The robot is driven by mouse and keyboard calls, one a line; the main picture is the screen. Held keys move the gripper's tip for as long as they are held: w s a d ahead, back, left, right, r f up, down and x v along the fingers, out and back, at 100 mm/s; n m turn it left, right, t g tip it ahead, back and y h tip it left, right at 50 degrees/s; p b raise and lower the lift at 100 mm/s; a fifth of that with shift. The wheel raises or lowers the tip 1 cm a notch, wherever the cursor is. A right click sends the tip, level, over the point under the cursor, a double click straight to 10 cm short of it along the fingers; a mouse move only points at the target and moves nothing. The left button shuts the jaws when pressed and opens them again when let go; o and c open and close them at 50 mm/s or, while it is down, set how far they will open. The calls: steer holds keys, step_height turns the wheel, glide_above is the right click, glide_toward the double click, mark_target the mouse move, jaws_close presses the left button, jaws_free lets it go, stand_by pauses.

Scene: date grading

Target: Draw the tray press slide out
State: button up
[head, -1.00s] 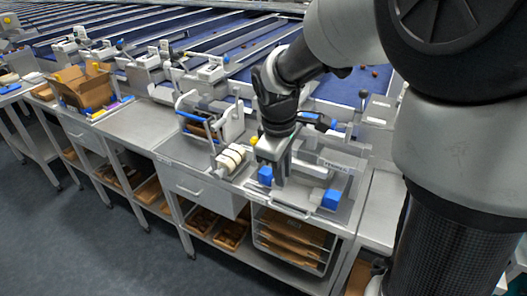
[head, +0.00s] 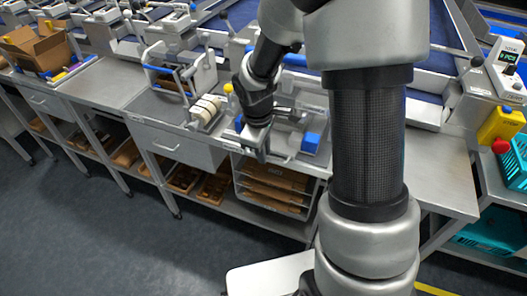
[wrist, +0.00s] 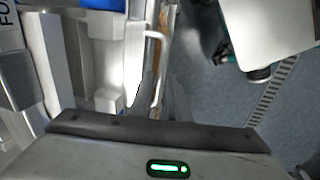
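The tray press is a grey metal unit with blue blocks, and one blue block (head: 310,142) shows at its right in the head view. Its front left part is hidden behind my gripper (head: 262,156), which points down at the bench's front edge. In the wrist view a thin metal bar handle (wrist: 161,62) stands out from the press's pale front parts (wrist: 108,60). Contact with the handle cannot be made out.
Wooden trays (head: 272,187) sit on a rack under the bench. A white roller piece (head: 206,110) and a blue-handled frame (head: 180,72) stand left of the press. A control box (head: 507,65) with a red button is at right. The floor (head: 110,240) in front is clear.

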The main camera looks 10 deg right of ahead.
jaws_close()
stand_by(1.4)
